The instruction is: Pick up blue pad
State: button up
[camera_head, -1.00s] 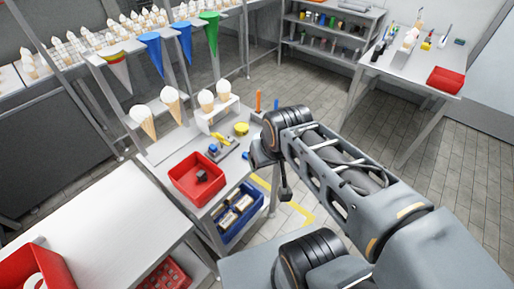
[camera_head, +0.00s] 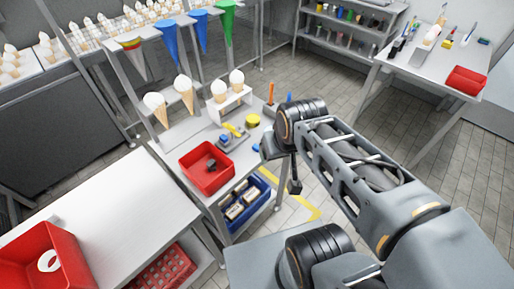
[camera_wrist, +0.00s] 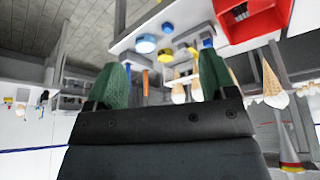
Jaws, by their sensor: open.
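A small round blue pad (camera_head: 257,148) lies near the right edge of the workbench top in the head view, partly hidden by my arm. In the head view the fingertips are hard to make out behind my arm.
A red bin (camera_head: 193,160) with a dark object stands on the bench. A yellow round piece (camera_head: 253,120), a small device (camera_head: 229,138) and cones in a white holder (camera_head: 229,106) are close by. A blue crate (camera_head: 238,222) sits on the shelf below. Orange and blue sticks stand at the back edge.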

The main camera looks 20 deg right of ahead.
aim_at(255, 147)
jog(key=z, duration=0.05)
jog(key=k, duration=0.5)
jog(key=z, duration=0.9)
jog(key=i, duration=0.7)
jog(key=u, duration=2.2)
